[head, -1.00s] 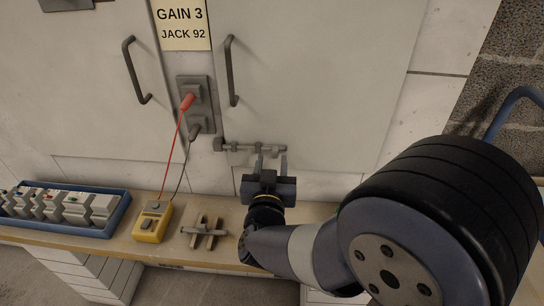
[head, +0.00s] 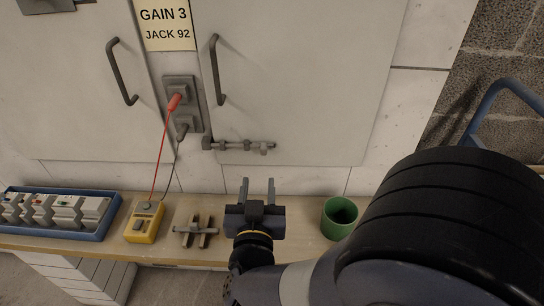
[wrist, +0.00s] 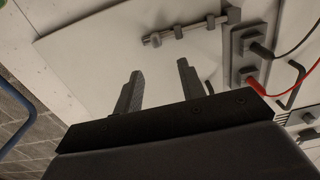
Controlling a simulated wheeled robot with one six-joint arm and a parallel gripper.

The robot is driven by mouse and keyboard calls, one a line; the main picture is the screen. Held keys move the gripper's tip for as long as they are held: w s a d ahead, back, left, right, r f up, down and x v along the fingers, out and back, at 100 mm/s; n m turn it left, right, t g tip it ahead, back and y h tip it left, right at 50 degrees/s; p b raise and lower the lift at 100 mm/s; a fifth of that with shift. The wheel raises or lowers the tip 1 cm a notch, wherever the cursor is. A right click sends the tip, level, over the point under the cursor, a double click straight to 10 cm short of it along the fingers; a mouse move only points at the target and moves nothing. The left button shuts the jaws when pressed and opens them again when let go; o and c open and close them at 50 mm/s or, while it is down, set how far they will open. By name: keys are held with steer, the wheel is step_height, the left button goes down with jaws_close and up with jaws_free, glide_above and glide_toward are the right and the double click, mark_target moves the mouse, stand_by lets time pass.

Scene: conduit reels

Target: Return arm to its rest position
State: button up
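My gripper (head: 258,186) is in the lower middle of the head view, in front of the cabinet and above the bench (head: 209,254). Its two fingers stand apart with nothing between them, and they also show apart and empty in the wrist view (wrist: 158,88). The cabinet's sliding bolt (head: 239,146) is beyond the fingertips, apart from them. The black and thick arm links at the right are mine and hide part of the bench.
A green cup (head: 339,218) stands on the bench right of my gripper. A grey metal clamp-like piece (head: 195,231), a yellow meter (head: 144,222) with leads plugged into the socket plate (head: 184,104), and a blue tray (head: 104,232) are at left. A blue tube (head: 493,98) rises at right.

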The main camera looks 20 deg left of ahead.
mark_target(262, 151)
steer(key=b+x, duration=0.1)
steer(key=x, duration=1)
steer(key=shift+d, duration=0.75)
steer(key=shift+r, duration=0.1)
